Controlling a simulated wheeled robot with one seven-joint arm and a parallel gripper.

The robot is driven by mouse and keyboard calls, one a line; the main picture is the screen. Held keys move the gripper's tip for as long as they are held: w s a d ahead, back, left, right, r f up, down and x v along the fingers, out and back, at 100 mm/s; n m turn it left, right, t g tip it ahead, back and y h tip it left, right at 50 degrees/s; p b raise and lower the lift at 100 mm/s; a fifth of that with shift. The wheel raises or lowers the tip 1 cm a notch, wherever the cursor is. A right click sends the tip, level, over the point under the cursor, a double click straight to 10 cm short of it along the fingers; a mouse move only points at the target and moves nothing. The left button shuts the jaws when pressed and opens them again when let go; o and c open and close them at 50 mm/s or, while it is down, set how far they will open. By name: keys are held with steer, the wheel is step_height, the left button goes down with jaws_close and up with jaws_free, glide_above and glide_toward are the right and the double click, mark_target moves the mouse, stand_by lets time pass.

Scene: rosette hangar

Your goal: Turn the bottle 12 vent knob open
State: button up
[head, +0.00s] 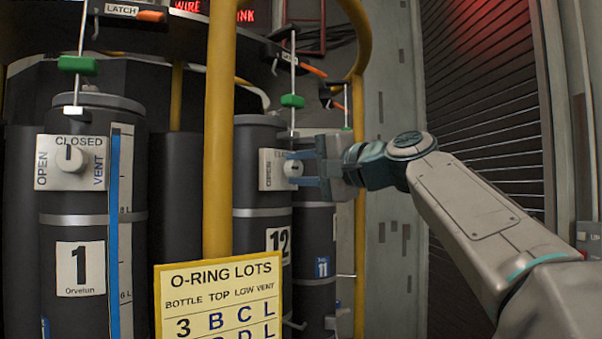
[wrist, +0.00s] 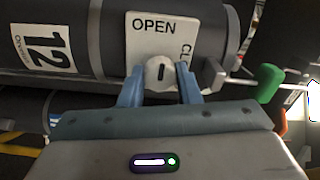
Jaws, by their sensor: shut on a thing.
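Bottle 12 (head: 262,215) is a dark upright cylinder behind the yellow post, and it lies sideways in the wrist view (wrist: 85,40). Its white vent plate (head: 270,169) carries OPEN and a partly hidden CLOSED. The round pale vent knob (wrist: 160,72) sits on the plate (wrist: 140,50). The knob's dark mark runs up and down in the wrist view, in line with the word OPEN above it. My gripper (wrist: 160,84) is shut on the knob, with one blue finger on each side. In the head view, my gripper (head: 298,169) reaches the plate from the right.
A yellow post (head: 218,120) stands left of bottle 12, with an O-ring lots sign (head: 220,300) in front. Bottle 1 (head: 75,225) stands at left, its knob mark toward CLOSED. Bottle 11 (head: 318,240) is below my gripper. A green block (wrist: 269,82) on a rod is near my gripper.

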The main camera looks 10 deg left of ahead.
stand_by(0.4)
steer(key=shift+f, duration=0.1)
steer(key=o, duration=1)
steer(key=b+v, duration=0.3)
steer(key=v, duration=1.1)
steer(key=shift+a+b, duration=0.1)
steer(key=shift+b, duration=0.3)
